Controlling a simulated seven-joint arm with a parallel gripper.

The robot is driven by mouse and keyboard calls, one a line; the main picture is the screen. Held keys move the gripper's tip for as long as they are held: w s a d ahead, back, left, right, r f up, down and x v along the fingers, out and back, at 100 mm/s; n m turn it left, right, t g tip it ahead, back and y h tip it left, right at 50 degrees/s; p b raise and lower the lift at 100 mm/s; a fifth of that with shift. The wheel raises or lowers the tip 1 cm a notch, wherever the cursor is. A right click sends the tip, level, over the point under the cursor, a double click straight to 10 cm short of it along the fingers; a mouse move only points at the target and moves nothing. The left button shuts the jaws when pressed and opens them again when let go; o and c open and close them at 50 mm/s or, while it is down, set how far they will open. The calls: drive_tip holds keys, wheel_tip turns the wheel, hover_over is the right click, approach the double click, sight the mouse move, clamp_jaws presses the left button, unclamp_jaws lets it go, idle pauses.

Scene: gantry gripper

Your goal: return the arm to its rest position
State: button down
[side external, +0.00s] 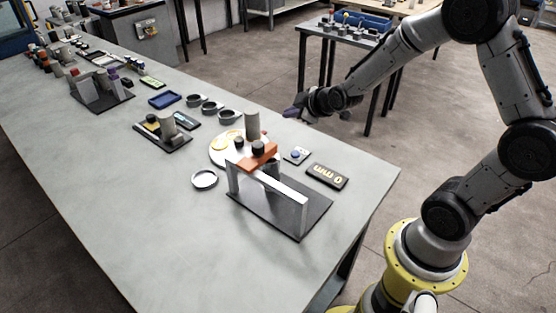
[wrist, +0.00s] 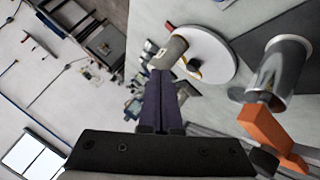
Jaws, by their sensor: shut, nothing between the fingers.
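My gripper (side external: 291,113) is shut and empty. It is held out in the air at the table's right edge, behind the gantry, with the arm reaching in from the right. In the wrist view its two dark fingers (wrist: 160,100) lie together. The gantry (side external: 268,184) is a pale frame on a dark base plate, with an orange carriage (side external: 258,155) on its beam. A grey cylinder (side external: 252,125) stands by the white round plate (side external: 219,159); in the wrist view the cylinder (wrist: 168,52) appears just beyond the fingertips, apart or touching I cannot tell.
The grey table (side external: 130,220) carries a shallow ring dish (side external: 204,179), a dark label plate (side external: 327,175), a small blue-knobbed panel (side external: 297,154) and several small fixtures further back. A second table (side external: 345,34) with parts stands behind. The near left tabletop is clear.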

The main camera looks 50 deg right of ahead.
drive_tip(key=s+a+r+y, duration=0.1)
drive_tip(key=s+a+r, duration=0.2)
drive_tip(key=r, duration=0.3)
drive_tip(key=s+a+r+t, duration=0.1)
drive_tip(key=s+a+r, duration=0.2)
drive_tip(key=r, duration=0.2)
drive_tip(key=s+a+r+y, duration=0.1)
drive_tip(key=s+a+r, duration=0.25)
drive_tip(key=r, duration=0.25)
drive_tip(key=s+a+f+m+g, duration=0.1)
drive_tip(key=s+f+m+g, duration=0.1)
drive_tip(key=s, duration=0.7)
drive_tip(key=s+a+f+m+g, duration=0.1)
drive_tip(key=s+f+m+g, duration=0.2)
drive_tip(key=s, duration=0.6)
drive_tip(key=shift+s+f+m+g+y, duration=0.3)
drive_tip(key=shift+m+y, duration=0.1)
drive_tip(key=shift+m, duration=0.1)
